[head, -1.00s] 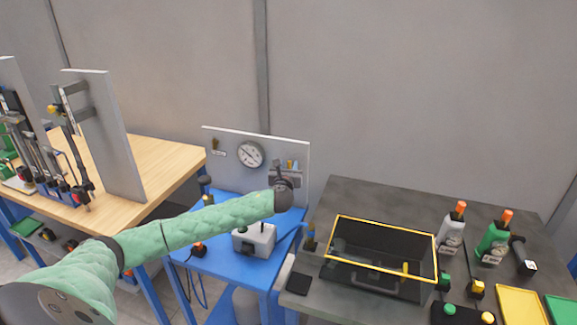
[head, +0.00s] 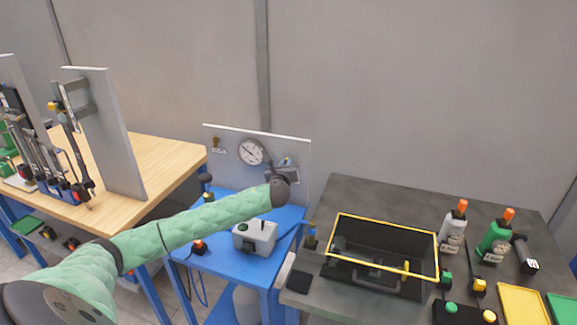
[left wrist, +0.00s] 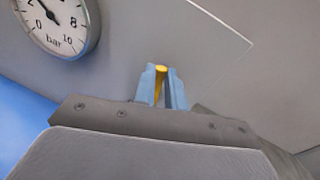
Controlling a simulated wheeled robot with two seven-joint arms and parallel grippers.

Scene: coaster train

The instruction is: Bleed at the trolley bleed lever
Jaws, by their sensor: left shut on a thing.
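The trolley's grey upright panel (head: 228,135) carries a round pressure gauge (head: 251,152). The gauge also shows large in the left wrist view (left wrist: 56,18), marked bar, its needle pointing up and left. My left gripper (head: 288,162) is in front of the panel, right of the gauge. In the left wrist view its light blue fingers (left wrist: 163,88) are shut on the yellow bleed lever (left wrist: 160,72), whose tip shows between them. The lever's base is hidden behind the gripper. My right gripper is not in view.
The blue trolley top (head: 220,205) holds a light grey box (head: 255,238). A dark table (head: 370,195) to the right bears a yellow-rimmed black bin (head: 385,224) and bottles. A wooden bench (head: 150,160) with an upright board stands left.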

